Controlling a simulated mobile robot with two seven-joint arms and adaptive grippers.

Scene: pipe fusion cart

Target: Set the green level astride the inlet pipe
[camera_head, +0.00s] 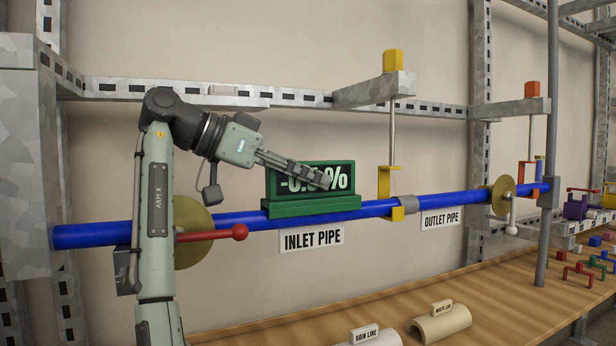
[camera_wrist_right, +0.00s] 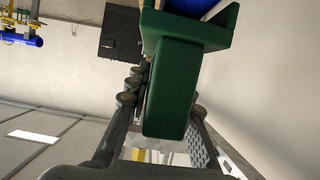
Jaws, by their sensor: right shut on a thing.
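The green level (camera_head: 312,203), with a dark display showing a partly covered percent reading, sits at the blue inlet pipe (camera_head: 95,235), above the INLET PIPE label. Its base appears to rest on top of the pipe and lies along it. My right gripper (camera_head: 318,178) reaches in from the left and is shut on the level's upper part, its fingers covering part of the display. In the right wrist view the green level (camera_wrist_right: 172,90) stands between my right gripper's fingers (camera_wrist_right: 160,135), with a bit of blue pipe (camera_wrist_right: 200,8) beyond its base. My left gripper is not in view.
A red-knobbed lever (camera_head: 239,232) and a brass disc (camera_head: 192,225) stand by the pipe, left of the level. A yellow clamp (camera_head: 384,183) holds the pipe to its right. Below, the wooden shelf (camera_head: 400,310) carries beige half-shells (camera_head: 440,322).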

